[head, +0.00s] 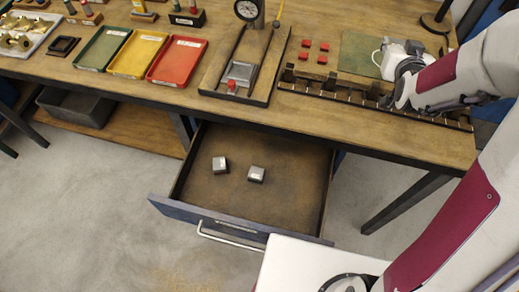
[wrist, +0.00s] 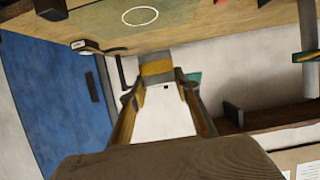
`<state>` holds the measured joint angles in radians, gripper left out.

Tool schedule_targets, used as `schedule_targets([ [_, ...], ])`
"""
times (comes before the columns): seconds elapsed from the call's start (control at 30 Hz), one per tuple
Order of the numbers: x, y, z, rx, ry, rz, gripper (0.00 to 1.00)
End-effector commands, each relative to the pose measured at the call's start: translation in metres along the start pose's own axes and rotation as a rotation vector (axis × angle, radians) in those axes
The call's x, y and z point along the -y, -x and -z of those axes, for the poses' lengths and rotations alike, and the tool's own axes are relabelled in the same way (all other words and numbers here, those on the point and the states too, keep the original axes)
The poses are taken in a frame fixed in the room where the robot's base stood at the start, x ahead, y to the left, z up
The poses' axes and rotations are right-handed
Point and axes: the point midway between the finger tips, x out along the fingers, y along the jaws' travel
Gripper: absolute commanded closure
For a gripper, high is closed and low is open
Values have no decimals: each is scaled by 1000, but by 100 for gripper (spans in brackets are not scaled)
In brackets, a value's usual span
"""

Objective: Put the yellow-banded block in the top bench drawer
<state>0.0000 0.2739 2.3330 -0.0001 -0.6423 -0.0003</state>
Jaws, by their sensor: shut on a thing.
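In the wrist view, my gripper (wrist: 158,80) is shut on the yellow-banded block (wrist: 157,67), a grey block with a yellow band, held between the fingertips. In the head view, my wrist end is at the right of the bench near a green mat. The fingers and the held block cannot be made out there. The top bench drawer (head: 295,205) is pulled open below the bench, with a blue front and a metal handle. My gripper is above and to the right of the drawer, not over it.
Two grey blocks (head: 220,164) (head: 256,174) sit in the drawer's back half; its front and right floor are bare. A slotted rack (head: 330,87) runs along the bench edge. Red pieces (head: 322,60), a gauge stand (head: 248,10) and colored trays (head: 176,61) stand on the bench.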

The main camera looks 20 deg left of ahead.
Motion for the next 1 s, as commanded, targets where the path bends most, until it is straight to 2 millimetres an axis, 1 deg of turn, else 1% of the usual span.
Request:
schedule_targets([
  [0.03, 0, 3, 9, -11, 0, 0, 100],
  [0.27, 0, 14, 35, -11, 0, 0, 100],
  [1.0, 18, 16, 54, -7, 53, 128, 100],
])
